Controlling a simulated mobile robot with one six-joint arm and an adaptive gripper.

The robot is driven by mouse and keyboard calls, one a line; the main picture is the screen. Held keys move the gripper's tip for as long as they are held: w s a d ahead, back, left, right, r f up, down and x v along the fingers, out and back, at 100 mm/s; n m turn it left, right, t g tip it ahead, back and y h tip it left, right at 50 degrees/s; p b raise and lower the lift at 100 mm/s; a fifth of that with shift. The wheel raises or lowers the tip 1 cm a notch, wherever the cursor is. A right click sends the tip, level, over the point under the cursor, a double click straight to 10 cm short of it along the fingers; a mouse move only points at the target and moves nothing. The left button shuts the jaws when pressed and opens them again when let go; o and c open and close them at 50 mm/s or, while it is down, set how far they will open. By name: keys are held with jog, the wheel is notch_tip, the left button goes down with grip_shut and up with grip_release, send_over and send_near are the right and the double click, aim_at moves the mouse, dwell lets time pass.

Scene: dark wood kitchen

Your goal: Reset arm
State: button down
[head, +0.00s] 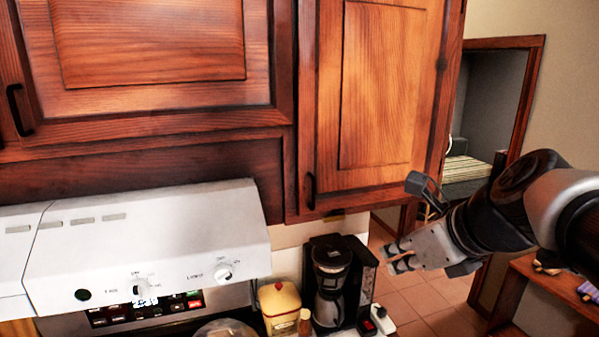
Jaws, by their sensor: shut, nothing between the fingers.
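My gripper (396,258) is at the right of the head view, at the end of my arm, which comes in from the right edge. It points left, and its fingers are shut with nothing held between them. It is in the air in front of the coffee maker's right side in the picture. I cannot tell the exact gap between them.
Wooden upper cabinets (385,85) fill the top. A white range hood (150,245) is at lower left. A black coffee maker (335,280) and a yellow canister (280,307) stand below. A doorway (500,110) and a wooden shelf (545,290) are at right.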

jog(key=s+f+n+g+h+b, duration=0.1)
jog(key=s+f+n+b, duration=0.5)
jog(key=f, duration=0.7)
jog(key=s+a+f+n+g+h+b, duration=0.1)
jog(key=s+f+n+b, duration=0.6)
jog(key=f+n+b, duration=0.3)
jog(key=s+a+f+n+g+h+b, duration=0.1)
jog(key=s+f+n+b, duration=0.5)
jog(key=f+n, duration=0.8)
notch_tip(320, 180, down, 2)
jog(key=b, duration=0.2)
jog(key=shift+s+a+f+g+b, duration=0.2)
jog(key=shift+s+a+g+b, duration=0.1)
jog(key=shift+s+b, duration=0.1)
